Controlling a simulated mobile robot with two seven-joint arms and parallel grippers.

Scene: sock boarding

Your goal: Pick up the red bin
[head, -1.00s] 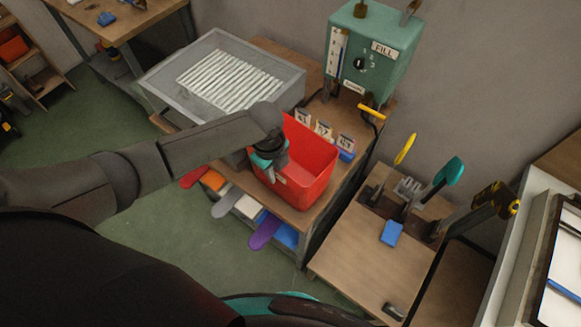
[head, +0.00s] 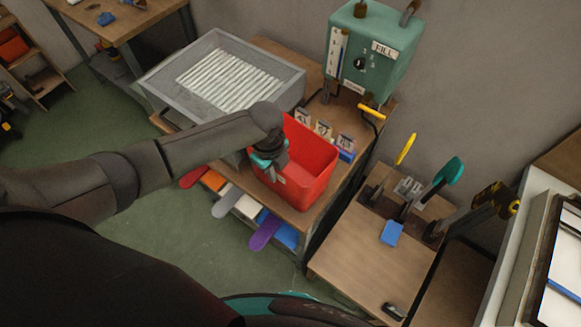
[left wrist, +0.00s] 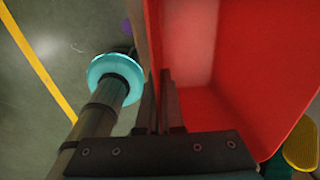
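The red bin (head: 312,158) is an open-topped box standing upright on the wooden top of a low bench. My left gripper (head: 270,172) is at the bin's near left wall, pointing down over its rim. In the left wrist view, the red bin (left wrist: 240,60) fills the right half, and its wall edge runs down between the two dark fingers of my left gripper (left wrist: 160,95). The fingers are close together, one on each side of the wall, shut on it. The wrist hides part of the near wall in the head view. My right gripper is not in view.
A grey tray (head: 160,82) with white strips lies behind the bin to the left. A green machine (head: 370,50) stands at the back. Small labelled cards (head: 323,128) stand close behind the bin. Coloured sock shapes (head: 265,232) stick out below the bench top. A tool bench (head: 355,255) is right.

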